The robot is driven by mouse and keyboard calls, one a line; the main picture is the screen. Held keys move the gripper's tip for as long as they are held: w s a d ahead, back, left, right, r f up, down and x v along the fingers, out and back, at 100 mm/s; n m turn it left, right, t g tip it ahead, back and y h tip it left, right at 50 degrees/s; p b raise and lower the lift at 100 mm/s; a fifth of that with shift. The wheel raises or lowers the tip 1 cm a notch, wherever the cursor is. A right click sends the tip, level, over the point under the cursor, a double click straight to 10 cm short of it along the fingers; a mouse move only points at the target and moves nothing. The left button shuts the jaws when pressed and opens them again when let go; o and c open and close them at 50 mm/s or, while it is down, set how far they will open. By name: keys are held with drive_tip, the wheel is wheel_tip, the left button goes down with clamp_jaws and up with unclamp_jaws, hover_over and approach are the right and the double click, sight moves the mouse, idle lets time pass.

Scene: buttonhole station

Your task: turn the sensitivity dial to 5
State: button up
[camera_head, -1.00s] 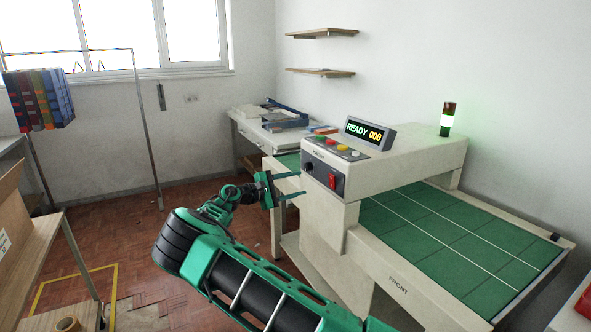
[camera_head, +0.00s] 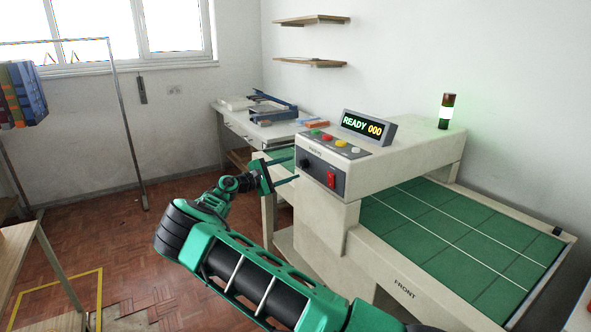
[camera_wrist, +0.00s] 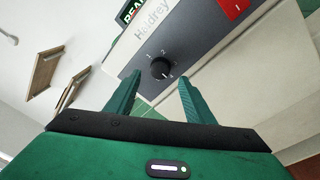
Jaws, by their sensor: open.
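The sensitivity dial is a round black knob (camera_head: 305,163) on the dark front panel of the beige machine (camera_head: 400,140). In the wrist view the dial (camera_wrist: 160,68) has small white numerals around it; 1 and 2 are readable, and its setting is too small to tell. My gripper (camera_head: 291,167) is open in front of the panel, just left of the dial in the head view. In the wrist view my gripper's two green fingers (camera_wrist: 161,80) stand either side of the dial's line, with the dial between and slightly beyond the tips. I cannot tell any contact.
A red switch (camera_head: 331,180) sits right of the dial on the panel. Several coloured buttons (camera_head: 340,143) are on top, beside a display (camera_head: 367,127) reading READY 000. A green-lit signal lamp (camera_head: 446,112) stands behind. A green bed (camera_head: 460,240) extends to the right.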

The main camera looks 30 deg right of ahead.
sight(301, 165)
drive_tip(key=shift+w+d, duration=0.15)
drive_tip(key=shift+d, duration=0.9)
drive_tip(key=shift+w+d, duration=0.1)
drive_tip(key=shift+d, duration=0.9)
drive_tip(key=c, duration=1.1)
